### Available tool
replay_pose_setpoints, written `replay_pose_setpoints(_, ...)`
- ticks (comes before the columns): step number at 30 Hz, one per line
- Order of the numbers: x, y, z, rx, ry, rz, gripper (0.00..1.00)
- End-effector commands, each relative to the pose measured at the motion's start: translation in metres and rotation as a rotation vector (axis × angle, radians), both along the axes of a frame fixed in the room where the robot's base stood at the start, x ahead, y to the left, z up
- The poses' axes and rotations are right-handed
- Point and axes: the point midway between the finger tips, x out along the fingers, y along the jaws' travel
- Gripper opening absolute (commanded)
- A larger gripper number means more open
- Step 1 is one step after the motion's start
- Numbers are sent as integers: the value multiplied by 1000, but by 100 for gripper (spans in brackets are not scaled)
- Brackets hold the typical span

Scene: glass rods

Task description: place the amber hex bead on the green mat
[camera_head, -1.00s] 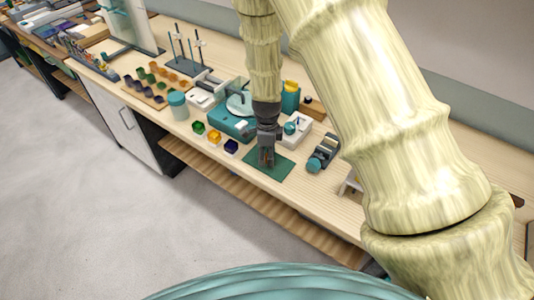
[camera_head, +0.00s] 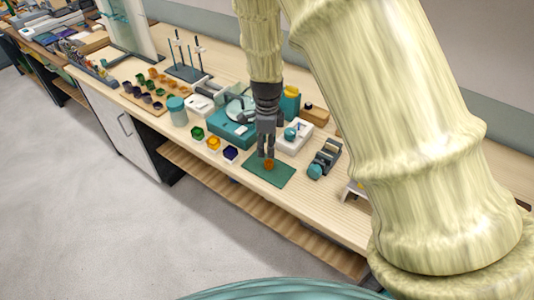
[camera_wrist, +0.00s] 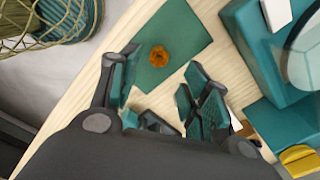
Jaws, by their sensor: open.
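The amber hex bead (camera_head: 269,164) rests on the green mat (camera_head: 281,175) near the front edge of the bench. In the wrist view the bead (camera_wrist: 159,56) lies on the mat (camera_wrist: 187,32), apart from the fingers and beyond their tips. My gripper (camera_head: 266,154) is open and empty, above the mat and a little behind the bead. In the wrist view its two teal-padded fingers (camera_wrist: 158,82) are spread apart with nothing between them.
Green, amber and dark blue blocks (camera_head: 214,143) stand left of the mat. A teal device (camera_head: 232,136) and a white device (camera_head: 294,136) stand behind it. A dark device with a teal knob (camera_head: 323,161) is at its right. The mat is otherwise clear.

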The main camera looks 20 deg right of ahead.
Motion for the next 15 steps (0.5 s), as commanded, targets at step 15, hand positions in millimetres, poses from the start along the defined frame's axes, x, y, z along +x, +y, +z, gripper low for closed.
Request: replay_pose_setpoints(15, 0, 0, 45, -1, 0, 0, 47)
